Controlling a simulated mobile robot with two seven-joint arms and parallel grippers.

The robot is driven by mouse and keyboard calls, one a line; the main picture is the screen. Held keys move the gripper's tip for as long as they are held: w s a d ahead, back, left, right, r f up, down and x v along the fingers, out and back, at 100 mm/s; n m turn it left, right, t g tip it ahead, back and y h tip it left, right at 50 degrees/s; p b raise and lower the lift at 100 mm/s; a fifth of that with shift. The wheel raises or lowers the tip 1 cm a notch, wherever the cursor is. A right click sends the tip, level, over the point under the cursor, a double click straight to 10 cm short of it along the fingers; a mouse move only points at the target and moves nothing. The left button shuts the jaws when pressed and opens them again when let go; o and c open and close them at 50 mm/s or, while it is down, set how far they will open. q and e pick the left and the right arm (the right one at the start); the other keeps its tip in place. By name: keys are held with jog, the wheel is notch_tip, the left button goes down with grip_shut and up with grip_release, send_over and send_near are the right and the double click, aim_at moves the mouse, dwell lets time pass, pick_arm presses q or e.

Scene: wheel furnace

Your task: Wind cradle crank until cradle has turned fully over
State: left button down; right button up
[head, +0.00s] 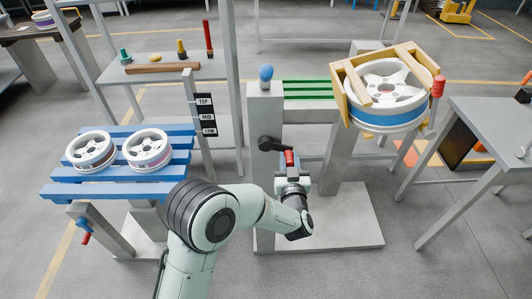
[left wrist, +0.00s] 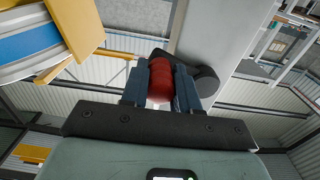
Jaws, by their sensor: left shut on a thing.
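The cradle (head: 355,99) is a yellow wooden frame around a silver wheel (head: 385,83) with a blue band, at the upper right of the head view. It sits tilted, with the wheel's spoked face turned upward. A corner of it shows at the upper left of the left wrist view. The cradle crank (head: 270,144) has a black arm on the grey post and a red handle (head: 289,157). My left gripper (head: 290,162) is shut on the red handle, which shows between the fingers in the left wrist view (left wrist: 160,80). My right gripper is out of view.
A blue slatted stand (head: 120,187) with two wheels stands at the left, beside a TOP/MID/LOW marker post (head: 205,115). Green rails (head: 308,89) lie between the post and the cradle. A grey table (head: 490,120) stands at the right.

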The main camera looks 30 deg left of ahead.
pick_arm(q)
jog(key=shift+a, duration=0.1)
notch_tip(320, 180, up, 4)
jog(key=p, duration=0.3)
jog(key=shift+r, duration=0.15)
jog(key=shift+a, duration=0.1)
jog(key=a+r+p, duration=0.1)
jog(key=s+a+r+p, duration=0.1)
jog(key=r, duration=0.1)
jog(key=shift+s, duration=0.2)
